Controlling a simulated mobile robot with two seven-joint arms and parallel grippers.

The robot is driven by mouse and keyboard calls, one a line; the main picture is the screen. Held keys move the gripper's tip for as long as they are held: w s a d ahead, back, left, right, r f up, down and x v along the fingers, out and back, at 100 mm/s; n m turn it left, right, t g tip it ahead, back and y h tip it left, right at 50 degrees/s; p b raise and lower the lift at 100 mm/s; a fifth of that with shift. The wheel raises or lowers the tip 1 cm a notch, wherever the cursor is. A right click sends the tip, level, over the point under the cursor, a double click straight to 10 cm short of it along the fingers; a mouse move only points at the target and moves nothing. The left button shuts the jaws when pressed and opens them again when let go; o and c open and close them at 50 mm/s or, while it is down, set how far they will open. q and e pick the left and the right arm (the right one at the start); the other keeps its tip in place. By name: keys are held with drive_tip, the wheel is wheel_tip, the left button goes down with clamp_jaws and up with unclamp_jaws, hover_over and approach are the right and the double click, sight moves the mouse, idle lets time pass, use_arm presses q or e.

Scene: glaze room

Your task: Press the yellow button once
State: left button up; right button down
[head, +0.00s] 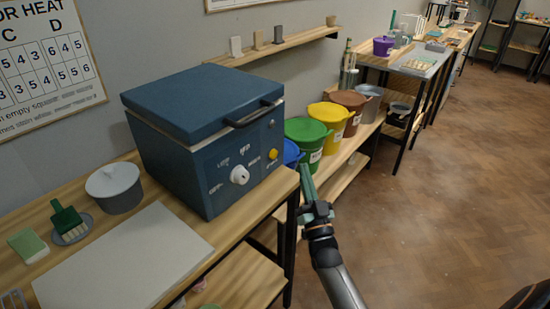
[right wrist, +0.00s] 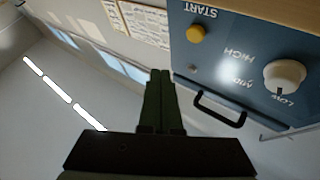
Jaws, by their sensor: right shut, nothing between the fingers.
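The yellow button (head: 273,154) is small and round, on the front face of a blue kiln-like box (head: 178,165), right of a white dial (head: 239,175). In the right wrist view the button (right wrist: 196,33) shows beside upside-down START lettering, with the dial (right wrist: 284,75) to its right. My right gripper (head: 306,172) is shut and empty, right of the box and apart from the button. In the right wrist view its closed fingers (right wrist: 159,76) point up the picture, left of and below the button. My left gripper is not in view.
The box stands on a wooden table with a white board (head: 125,262), a lidded grey pot (head: 115,190) and a green brush (head: 67,220). A green bucket (head: 305,138) and a yellow bucket (head: 332,120) stand behind my right gripper. Open floor (head: 440,190) lies to the right.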

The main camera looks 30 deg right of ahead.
sight(274, 154)
drive_tip(key=w, duration=0.1)
drive_tip(key=w+a+b, duration=0.1)
drive_tip(key=w, duration=0.1)
drive_tip(key=w+a+b, duration=0.1)
drive_tip(key=w, duration=0.1)
drive_tip(key=shift+w+a, duration=0.1)
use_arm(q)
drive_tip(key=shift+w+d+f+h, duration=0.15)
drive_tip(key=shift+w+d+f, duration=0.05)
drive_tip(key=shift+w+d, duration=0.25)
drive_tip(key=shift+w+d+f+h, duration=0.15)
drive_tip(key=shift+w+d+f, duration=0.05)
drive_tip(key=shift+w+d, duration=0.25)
use_arm(e)
drive_tip(key=shift+w, duration=0.1)
use_arm(q)
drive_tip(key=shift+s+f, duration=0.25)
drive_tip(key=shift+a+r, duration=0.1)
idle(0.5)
drive_tip(key=shift+b, duration=0.35)
use_arm(e)
drive_tip(key=shift+w+a, duration=0.1)
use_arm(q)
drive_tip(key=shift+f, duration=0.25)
use_arm(e)
drive_tip(key=shift+w+a, duration=0.1)
drive_tip(key=shift+w, duration=0.2)
